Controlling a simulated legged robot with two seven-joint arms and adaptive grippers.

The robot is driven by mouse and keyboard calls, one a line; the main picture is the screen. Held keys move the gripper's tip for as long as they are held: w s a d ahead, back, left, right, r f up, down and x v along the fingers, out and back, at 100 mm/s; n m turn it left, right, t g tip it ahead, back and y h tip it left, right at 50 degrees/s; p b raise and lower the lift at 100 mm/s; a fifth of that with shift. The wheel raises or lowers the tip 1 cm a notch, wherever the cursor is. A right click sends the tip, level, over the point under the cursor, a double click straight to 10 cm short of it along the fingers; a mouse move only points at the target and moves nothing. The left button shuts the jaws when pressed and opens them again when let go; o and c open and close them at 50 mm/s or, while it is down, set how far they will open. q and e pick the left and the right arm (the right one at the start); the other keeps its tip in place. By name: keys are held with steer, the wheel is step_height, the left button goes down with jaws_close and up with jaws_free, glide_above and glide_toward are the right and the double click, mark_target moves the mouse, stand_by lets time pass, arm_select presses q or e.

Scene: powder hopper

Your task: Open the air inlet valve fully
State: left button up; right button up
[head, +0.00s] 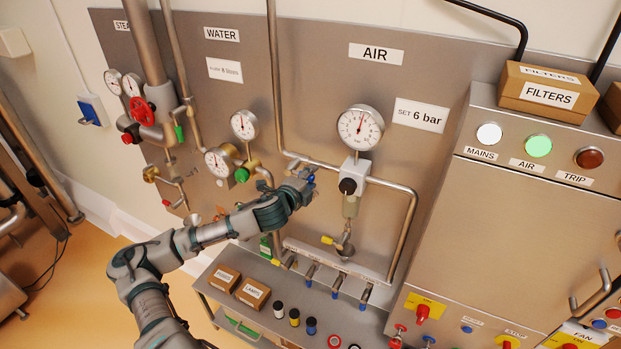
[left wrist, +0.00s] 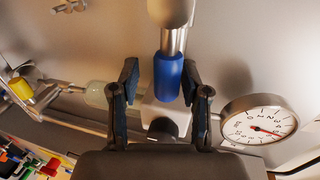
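The air inlet valve's blue handle (left wrist: 168,78) sits on a metal stem in the left wrist view. It lies between the two fingers of my left gripper (left wrist: 163,92), with a visible gap on each side. The fingers are apart, and I see no contact with the handle. In the head view my left gripper (head: 303,182) is at the air pipe, left of the regulator (head: 353,175), and mostly hides the valve. A bit of blue shows at its tip. I cannot tell the valve's exact angle. My right gripper is in neither view.
The air gauge (head: 361,127) stands above the regulator and is close to the gripper's right finger in the left wrist view (left wrist: 259,122). A yellow-handled valve (head: 328,240) and a row of blue-tipped outlets (head: 337,283) lie below. A shelf with small boxes (head: 252,292) is beneath.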

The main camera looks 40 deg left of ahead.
arm_select(q)
steer(key=shift+a, duration=0.15)
steer(key=v, duration=1.1)
steer(key=shift+s, duration=0.35)
arm_select(e)
steer(key=shift+a, duration=0.15)
arm_select(q)
steer(key=shift+r, duration=0.1)
